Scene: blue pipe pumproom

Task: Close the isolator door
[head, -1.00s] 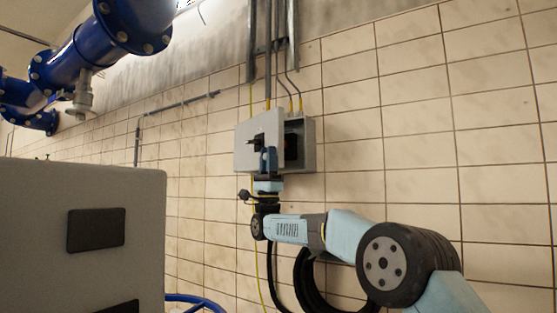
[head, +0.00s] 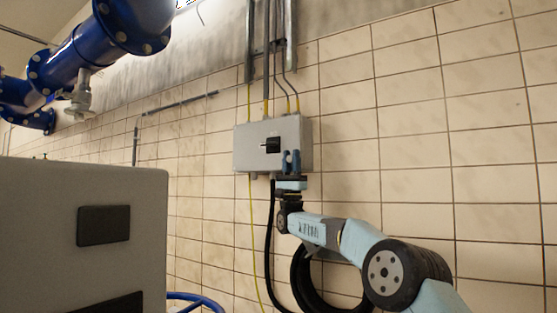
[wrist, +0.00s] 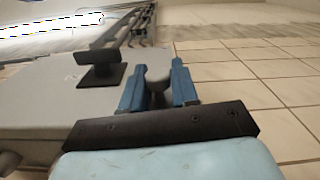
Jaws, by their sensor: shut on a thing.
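The grey isolator box is on the tiled wall, and its door (head: 247,147) faces outward. The door lies over the box front and looks flush or nearly so; no dark interior shows. A black rotary switch (head: 272,145) sits on the door and also shows in the wrist view (wrist: 100,70). My gripper (head: 291,160) is at the lower right of the door, right of the switch. In the wrist view its blue fingers (wrist: 160,88) stand either side of a rounded grey knob (wrist: 157,78) and are shut on it. The fingers partly hide the knob.
Conduits and cables (head: 268,70) run up from the box top. A black cable loop (head: 302,280) hangs below, near my arm. Blue pipework (head: 95,50) is at upper left, and a grey cabinet (head: 60,230) fills the lower left. The wall at right is clear.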

